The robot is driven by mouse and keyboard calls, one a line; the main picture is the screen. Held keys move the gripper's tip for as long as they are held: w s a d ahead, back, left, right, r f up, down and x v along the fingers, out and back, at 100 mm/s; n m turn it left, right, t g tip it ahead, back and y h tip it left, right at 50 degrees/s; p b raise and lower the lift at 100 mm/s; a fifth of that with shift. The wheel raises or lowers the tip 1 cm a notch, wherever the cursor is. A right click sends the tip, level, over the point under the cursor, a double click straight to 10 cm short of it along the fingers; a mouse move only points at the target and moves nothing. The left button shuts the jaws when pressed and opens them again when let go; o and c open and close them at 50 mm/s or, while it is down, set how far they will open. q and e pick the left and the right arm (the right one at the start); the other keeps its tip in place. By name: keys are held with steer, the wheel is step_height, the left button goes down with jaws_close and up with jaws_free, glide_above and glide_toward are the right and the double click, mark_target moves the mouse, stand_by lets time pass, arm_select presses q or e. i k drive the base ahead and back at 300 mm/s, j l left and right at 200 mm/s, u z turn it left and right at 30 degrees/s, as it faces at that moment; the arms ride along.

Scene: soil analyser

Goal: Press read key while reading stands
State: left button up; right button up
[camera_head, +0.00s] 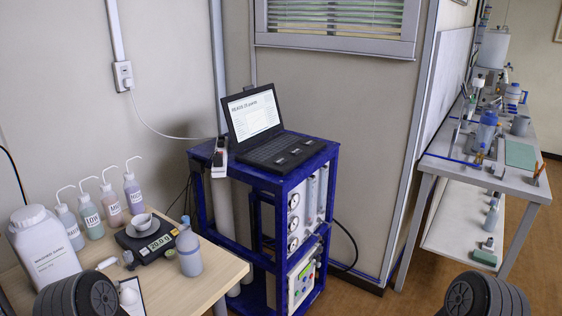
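An open black laptop (262,128) stands on top of a blue-framed analyser cart (262,181). Its lit white screen (254,115) shows a heading that seems to start with "READS", with smaller lines too fine to read. Several small pale-marked keys (281,160) lie along the front of its keyboard deck; their labels are too small to tell, so I cannot tell which is the read key. Dark rounded parts of my arms show at the bottom left and bottom right, well apart from the laptop. Neither gripper is in view.
A wooden table (215,278) at left carries a balance (151,245) with a white cup, wash bottles (91,217) and a large white jar (44,247). A cluttered bench (470,170) is at right; floor shows between.

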mark_target(280, 160)
steer(key=i+l, duration=0.25)
steer(key=l, duration=0.15)
steer(key=i+l, duration=0.25)
steer(key=l, duration=0.2)
steer(key=i+l, duration=0.25)
steer(key=l, duration=0.15)
steer(key=i+l, duration=0.3)
steer(key=l, duration=0.15)
steer(key=i+l, duration=0.25)
steer(key=l, duration=0.15)
